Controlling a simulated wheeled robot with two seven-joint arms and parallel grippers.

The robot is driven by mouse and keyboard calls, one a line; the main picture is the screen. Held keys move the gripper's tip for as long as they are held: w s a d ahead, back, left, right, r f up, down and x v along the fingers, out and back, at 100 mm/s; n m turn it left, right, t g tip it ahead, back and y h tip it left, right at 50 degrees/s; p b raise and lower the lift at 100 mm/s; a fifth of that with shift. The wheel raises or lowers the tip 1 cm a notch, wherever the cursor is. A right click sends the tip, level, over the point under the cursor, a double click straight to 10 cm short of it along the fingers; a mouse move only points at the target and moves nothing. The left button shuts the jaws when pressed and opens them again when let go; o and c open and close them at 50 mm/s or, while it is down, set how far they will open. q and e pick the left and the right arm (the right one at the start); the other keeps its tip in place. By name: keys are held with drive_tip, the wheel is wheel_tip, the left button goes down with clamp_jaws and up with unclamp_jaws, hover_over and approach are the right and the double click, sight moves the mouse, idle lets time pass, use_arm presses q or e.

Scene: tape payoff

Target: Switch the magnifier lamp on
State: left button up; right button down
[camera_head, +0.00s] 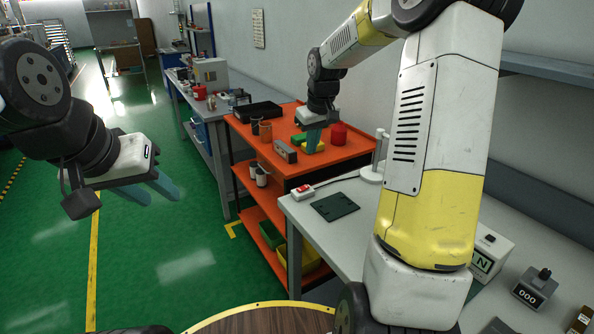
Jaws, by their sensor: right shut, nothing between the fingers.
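A white lamp base with a thin post (372,173) stands on the grey bench; my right arm hides whatever is above and behind it. A small white box with a red rocker switch (303,190) lies at the bench's left corner, with a cord running toward the lamp base. I cannot tell whether the switch is on. My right gripper (312,148) is shut and empty over the orange cart, beyond the switch and apart from it. My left gripper (164,196) is open and empty over the green floor, well left of the bench.
The orange cart (262,152) holds a red cylinder (338,134), cups, a black tray (258,111) and green and yellow items by my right gripper. A dark green mat (335,207) lies near the switch. A counter box (535,287) sits at right.

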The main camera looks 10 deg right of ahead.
sight(308, 186)
drive_tip(key=x, duration=0.8)
drive_tip(key=s+x, duration=0.1)
drive_tip(key=x, duration=0.4)
drive_tip(key=shift+d+f, duration=0.1)
drive_tip(key=shift+d, duration=0.2)
drive_tip(key=shift+f, duration=0.45)
drive_tip(key=shift+d, duration=0.1)
drive_tip(key=shift+w+d+f+y, duration=0.1)
drive_tip(key=shift+d+f+y, duration=0.1)
drive_tip(key=shift+f+y, duration=0.1)
drive_tip(key=shift+a, duration=0.15)
drive_tip(key=shift+s+a+r, duration=0.25)
drive_tip(key=shift+a+r, duration=0.05)
drive_tip(key=shift+a, duration=0.35)
